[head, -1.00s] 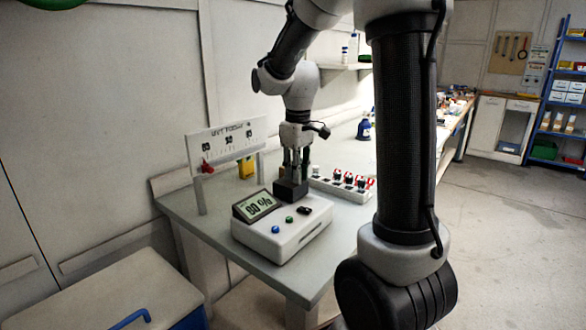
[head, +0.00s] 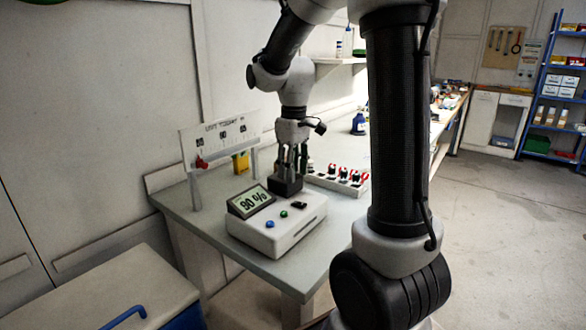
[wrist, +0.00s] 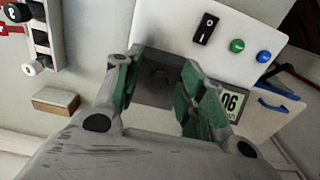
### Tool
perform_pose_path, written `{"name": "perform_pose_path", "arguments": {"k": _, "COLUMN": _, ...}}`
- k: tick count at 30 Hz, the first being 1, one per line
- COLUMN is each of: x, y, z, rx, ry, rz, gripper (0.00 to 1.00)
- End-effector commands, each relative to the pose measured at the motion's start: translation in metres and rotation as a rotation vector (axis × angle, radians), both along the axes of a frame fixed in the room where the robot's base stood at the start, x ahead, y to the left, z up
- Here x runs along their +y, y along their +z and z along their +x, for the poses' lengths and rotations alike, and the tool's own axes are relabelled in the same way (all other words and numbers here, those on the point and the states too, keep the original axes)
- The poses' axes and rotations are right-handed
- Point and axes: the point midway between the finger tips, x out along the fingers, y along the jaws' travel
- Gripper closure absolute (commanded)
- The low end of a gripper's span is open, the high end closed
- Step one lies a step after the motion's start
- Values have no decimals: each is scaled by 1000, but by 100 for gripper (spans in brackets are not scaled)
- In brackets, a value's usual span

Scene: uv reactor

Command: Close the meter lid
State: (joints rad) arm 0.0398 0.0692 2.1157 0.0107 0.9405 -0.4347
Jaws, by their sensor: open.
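The white meter (head: 275,232) stands on the table, with a lit display (head: 250,201) reading 90 % and a blue and a green button on top. The dark lid block (head: 284,188) sits at its back right; it also shows in the wrist view (wrist: 156,85). Whether the lid is fully down I cannot tell. My gripper (head: 291,170) is just above the block, pointing down. In the wrist view my gripper (wrist: 160,88) is open, its green-padded fingers on either side of the dark block. Whether they touch it I cannot tell.
A rack of red-and-black topped vials (head: 338,180) stands right of the meter. The table's front left (head: 195,225) is clear.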

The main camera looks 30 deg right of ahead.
Motion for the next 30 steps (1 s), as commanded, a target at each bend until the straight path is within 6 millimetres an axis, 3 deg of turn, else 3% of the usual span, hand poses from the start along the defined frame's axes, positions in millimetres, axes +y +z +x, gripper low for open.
{"name": "perform_pose_path", "arguments": {"k": 5, "x": 0, "y": 15, "z": 1, "rx": -4, "ry": 0, "rz": 0, "gripper": 60}}
{"name": "perform_pose_path", "arguments": {"k": 18, "x": -1, "y": 104, "z": -1, "rx": -2, "ry": 0, "rz": 0, "gripper": 60}}
{"name": "perform_pose_path", "arguments": {"k": 24, "x": -1, "y": 119, "z": -2, "rx": 1, "ry": -1, "rz": 0, "gripper": 60}}
{"name": "perform_pose_path", "arguments": {"k": 30, "x": -2, "y": 120, "z": -3, "rx": 1, "ry": 0, "rz": 0, "gripper": 60}}
